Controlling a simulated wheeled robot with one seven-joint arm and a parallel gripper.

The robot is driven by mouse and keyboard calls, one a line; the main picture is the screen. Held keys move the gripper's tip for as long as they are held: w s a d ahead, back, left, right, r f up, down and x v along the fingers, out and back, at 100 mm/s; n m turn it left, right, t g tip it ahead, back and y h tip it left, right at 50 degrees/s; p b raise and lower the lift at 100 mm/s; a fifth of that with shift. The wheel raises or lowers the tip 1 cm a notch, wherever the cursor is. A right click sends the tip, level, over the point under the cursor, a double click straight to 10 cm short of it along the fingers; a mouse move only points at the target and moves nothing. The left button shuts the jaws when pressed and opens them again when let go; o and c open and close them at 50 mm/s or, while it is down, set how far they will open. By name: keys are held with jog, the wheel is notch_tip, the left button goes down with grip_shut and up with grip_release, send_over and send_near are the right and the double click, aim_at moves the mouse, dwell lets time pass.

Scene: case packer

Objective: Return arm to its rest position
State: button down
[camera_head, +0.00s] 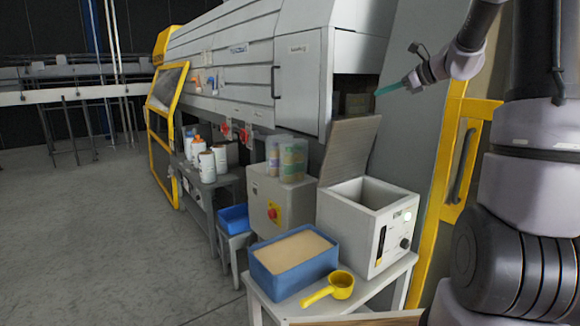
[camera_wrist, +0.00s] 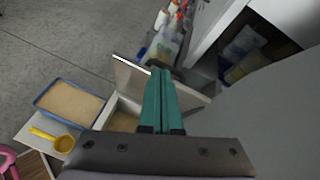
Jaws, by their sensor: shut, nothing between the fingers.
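My gripper (camera_head: 388,89) is raised at the upper right of the head view, in front of the packing machine (camera_head: 305,75) and above a white box-shaped unit (camera_head: 365,222) with its lid (camera_head: 349,148) up. In the wrist view the teal fingers of my gripper (camera_wrist: 160,76) are together and hold nothing. They reach across the picture over the raised lid (camera_wrist: 137,79). My arm comes in from the right of the head view.
A blue tray of tan material (camera_head: 296,283) and a yellow scoop (camera_head: 341,284) are on the white table (camera_head: 384,279). Bottles (camera_head: 207,168) and clear containers (camera_head: 292,160) stand behind. Grey floor (camera_head: 95,215) at left is clear.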

jog(key=s+a+r+n+g, duration=0.2)
jog(key=s+a+n, duration=0.35)
jog(key=s, duration=0.45)
jog(key=s+a+f+n+h, duration=0.1)
jog(key=s+f+n+h, duration=0.1)
jog(key=s+n, duration=0.5)
jog(key=s+a+f+n+h, duration=0.1)
jog(key=s+n+h, duration=0.3)
jog(key=s, duration=1.3)
jog(key=f+n, duration=0.1)
jog(key=n, duration=0.2)
jog(key=shift+s+f+n+g+h, duration=0.15)
jog(key=shift+s+n+g+h, duration=0.15)
jog(key=shift+n+g, duration=0.1)
